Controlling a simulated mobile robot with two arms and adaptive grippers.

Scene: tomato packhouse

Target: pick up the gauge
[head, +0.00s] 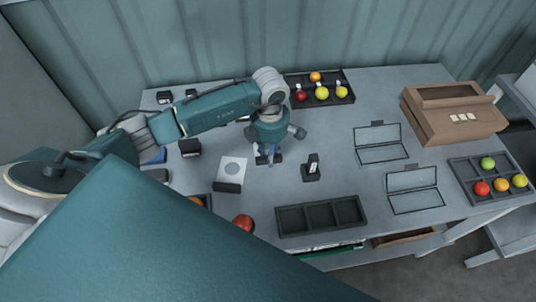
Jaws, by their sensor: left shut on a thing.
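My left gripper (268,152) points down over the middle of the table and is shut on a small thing. That thing, which I take to be the gauge (272,157), shows only as a small blue and dark patch between and below the fingers. The fingers and wrist hide most of it, and I cannot tell whether it is clear of the table. My right gripper is not in view.
An empty three-compartment tray (321,232) lies in front. Fruit trays stand at the back (343,76) and right (461,178), near a cardboard box (430,127).

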